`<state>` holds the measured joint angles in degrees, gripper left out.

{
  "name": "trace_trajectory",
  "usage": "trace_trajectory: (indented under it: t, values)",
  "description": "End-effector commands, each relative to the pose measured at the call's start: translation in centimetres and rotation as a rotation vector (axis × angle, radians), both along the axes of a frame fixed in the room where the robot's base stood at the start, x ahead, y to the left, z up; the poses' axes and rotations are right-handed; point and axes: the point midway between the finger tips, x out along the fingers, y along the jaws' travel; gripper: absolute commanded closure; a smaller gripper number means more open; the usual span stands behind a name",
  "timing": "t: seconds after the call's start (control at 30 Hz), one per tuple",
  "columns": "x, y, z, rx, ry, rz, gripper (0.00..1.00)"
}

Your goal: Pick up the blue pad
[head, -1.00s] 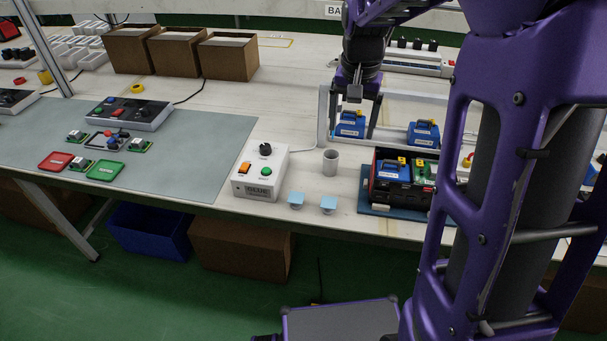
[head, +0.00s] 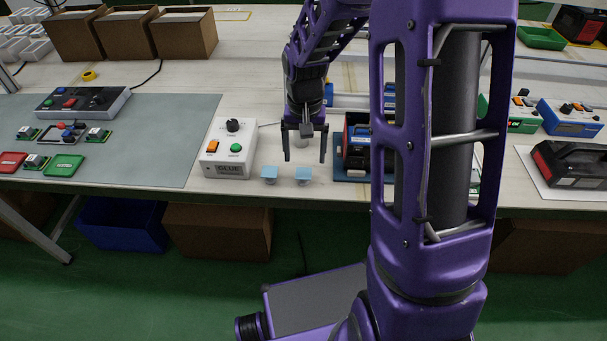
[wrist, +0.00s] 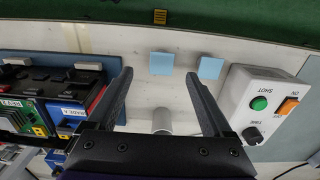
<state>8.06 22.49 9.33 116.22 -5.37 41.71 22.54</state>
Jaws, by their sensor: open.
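Two light blue square pads lie side by side near the front edge of the white table, the left pad (head: 269,173) and the right pad (head: 303,175). Each seems to sit on a small pale base. In the wrist view, turned around, the right pad (wrist: 162,64) shows between the lines of my fingers and the left pad (wrist: 210,68) shows just right of the right-hand finger. My gripper (head: 305,160) is open, empty and pointing down, above and slightly behind the right pad. Its fingers also show in the wrist view (wrist: 159,74).
A white control box (head: 228,150) with buttons and a knob stands left of the pads. A dark case (head: 355,145) on a blue base stands to the right. A small grey cup (wrist: 162,119) stands behind the pads. The table's front edge is close to them.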

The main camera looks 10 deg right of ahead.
Motion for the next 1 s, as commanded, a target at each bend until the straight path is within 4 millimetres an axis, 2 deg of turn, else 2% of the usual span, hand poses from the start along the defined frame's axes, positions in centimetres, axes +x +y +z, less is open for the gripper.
trace_trajectory:
  t: [0.17,0.43,1.0]
  values:
    - [0.0,0.1,-1.3,0.001,0.002,0.0,0.15]
    - [0.2,0.2,-5.1,0.002,0.002,0.0,0.15]
    - [0.3,0.2,-5.5,0.001,-0.001,-0.001,0.15]
